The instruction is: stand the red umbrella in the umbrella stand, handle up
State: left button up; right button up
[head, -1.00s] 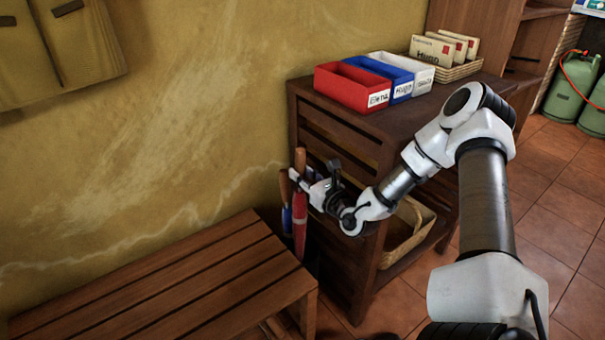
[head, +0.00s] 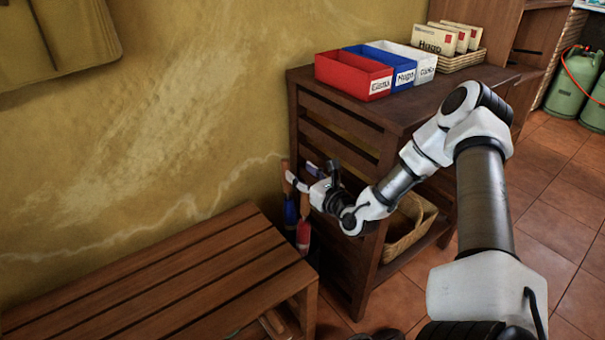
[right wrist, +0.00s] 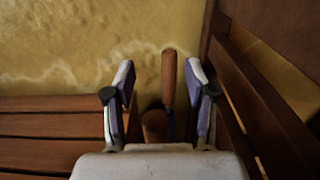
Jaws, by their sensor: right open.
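The red umbrella (head: 303,236) is upright in the gap between the bench and the wooden cabinet. Its brown handle end is up and shows in the right wrist view (right wrist: 154,126), low between my fingers. A blue umbrella (head: 290,210) stands just left of it, and its taller wooden handle shows in the right wrist view (right wrist: 168,78). My right gripper (head: 301,174) is open, with its fingers apart on either side above the red umbrella. The umbrella stand is hidden, so I cannot see the umbrellas' lower ends. My left gripper is not in view.
The slatted bench (head: 150,275) is on the left and the dark cabinet (head: 350,215) is close on the right. Red, blue and white boxes (head: 345,80) and a letter basket (head: 460,58) stand on the cabinet. The wall (head: 190,120) is behind.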

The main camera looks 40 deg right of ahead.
jog(key=shift+r, duration=0.1)
notch_tip(320, 180, up, 10)
dwell(0.4)
jog(key=shift+a, duration=0.1)
dwell(0.8)
